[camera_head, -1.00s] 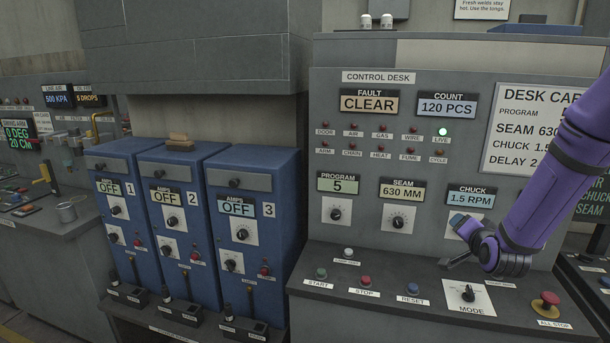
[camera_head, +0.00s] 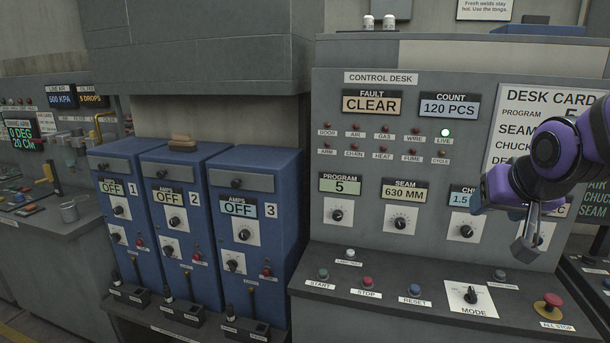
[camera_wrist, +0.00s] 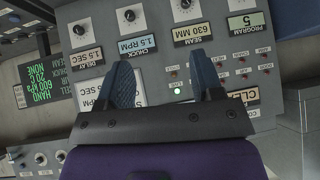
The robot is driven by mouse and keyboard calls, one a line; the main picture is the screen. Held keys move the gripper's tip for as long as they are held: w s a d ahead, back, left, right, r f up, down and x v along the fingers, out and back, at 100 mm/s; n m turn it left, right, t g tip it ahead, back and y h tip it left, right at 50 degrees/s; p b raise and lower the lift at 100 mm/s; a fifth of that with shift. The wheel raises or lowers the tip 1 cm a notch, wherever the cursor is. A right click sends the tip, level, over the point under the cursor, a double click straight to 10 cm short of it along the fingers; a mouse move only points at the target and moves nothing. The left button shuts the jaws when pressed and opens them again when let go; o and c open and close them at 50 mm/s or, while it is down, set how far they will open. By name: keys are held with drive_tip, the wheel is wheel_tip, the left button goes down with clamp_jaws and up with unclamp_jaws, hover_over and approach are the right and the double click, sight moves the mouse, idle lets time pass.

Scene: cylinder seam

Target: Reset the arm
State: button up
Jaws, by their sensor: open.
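My purple arm reaches in from the right edge in the head view. My gripper (camera_head: 527,228) hangs in front of the right part of the control desk panel (camera_head: 440,255), above the desk top, and covers part of the chuck display and the desk card. In the wrist view, the two blue-grey fingers of my gripper (camera_wrist: 166,82) are apart with nothing between them. The panel fills the space beyond them, with the chuck display (camera_wrist: 137,44) and seam display (camera_wrist: 192,34) showing.
The desk top carries a mode switch (camera_head: 471,296), a red all stop button (camera_head: 549,303) and start, stop and reset buttons. Three blue amps cabinets (camera_head: 255,165) stand on the left, under a grey overhang (camera_head: 195,50).

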drive_tip(key=s+a+r+n+g, duration=0.2)
drive_tip(key=s+r+g, duration=0.1)
drive_tip(key=s, duration=1.3)
drive_tip(key=shift+s+n+y, duration=0.15)
drive_tip(key=shift+n+y, duration=0.15)
drive_tip(key=shift+y, duration=0.1)
idle(0.9)
